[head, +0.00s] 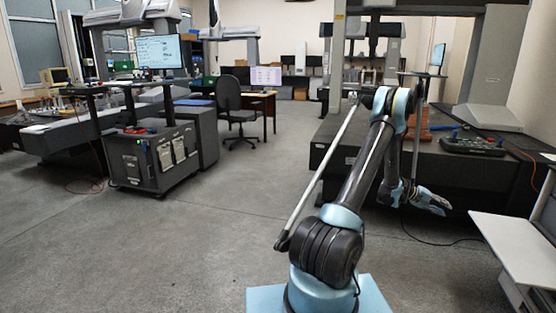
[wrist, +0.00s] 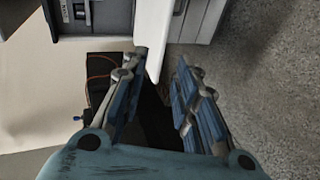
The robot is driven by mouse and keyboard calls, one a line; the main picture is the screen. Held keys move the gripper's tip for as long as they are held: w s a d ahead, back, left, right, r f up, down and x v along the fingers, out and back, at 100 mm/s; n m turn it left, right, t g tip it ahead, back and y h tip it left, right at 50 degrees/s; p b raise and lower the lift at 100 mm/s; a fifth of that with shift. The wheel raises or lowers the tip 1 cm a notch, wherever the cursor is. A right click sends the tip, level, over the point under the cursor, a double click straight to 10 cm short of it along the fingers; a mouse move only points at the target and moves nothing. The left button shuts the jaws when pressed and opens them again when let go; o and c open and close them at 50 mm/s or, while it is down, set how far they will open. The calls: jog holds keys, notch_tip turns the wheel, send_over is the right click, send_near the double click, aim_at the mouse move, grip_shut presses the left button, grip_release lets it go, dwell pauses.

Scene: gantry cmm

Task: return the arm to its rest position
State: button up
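My gripper (head: 440,206) hangs at the end of my folded arm, to the right of my arm's base. It is in front of the dark machine table (head: 470,172) and to the left of the white desk (head: 515,245). In the wrist view my gripper (wrist: 158,66) shows its two blue-and-grey fingers apart, with nothing held between them. A white panel edge and dark shapes show behind the gap. My upper arm leans up and to the right in the head view, and the forearm bends back down.
A control panel (head: 472,146) lies on the machine table. A cable (head: 425,240) runs on the floor below my gripper. A dark cabinet (head: 150,160) and an office chair (head: 232,105) stand to the left. The floor (head: 190,235) at the left and front is clear.

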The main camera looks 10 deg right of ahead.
jog(key=w+a+r+n+t+y, duration=0.1)
jog(key=w+a+r+t+y, duration=0.15)
jog(key=a+r, duration=0.85)
jog(key=w+a+r+t+y, duration=0.15)
jog(key=w+a+r, duration=0.4)
jog(key=a, duration=0.95)
jog(key=s+a+r+t+y, duration=0.1)
jog(key=s+a+r, duration=0.2)
jog(key=a, duration=0.3)
jog(key=s+a+r, duration=0.2)
jog(key=a, duration=0.4)
jog(key=s+a+n+t+y, duration=0.1)
jog(key=s+a+y, duration=0.1)
jog(key=s+a, duration=0.6)
jog(key=s+a+n+t+y, duration=0.15)
jog(key=s+a, duration=0.25)
jog(key=a, duration=0.8)
jog(key=s+a+f+n+g+y, duration=0.1)
jog(key=s+a+f+y, duration=0.3)
jog(key=s+a, duration=0.9)
notch_tip(320, 180, down, 2)
jog(key=shift+s+a+f, duration=0.1)
jog(key=shift+s+a, duration=0.25)
jog(key=shift+s, duration=0.3)
jog(key=shift+w+d, duration=0.1)
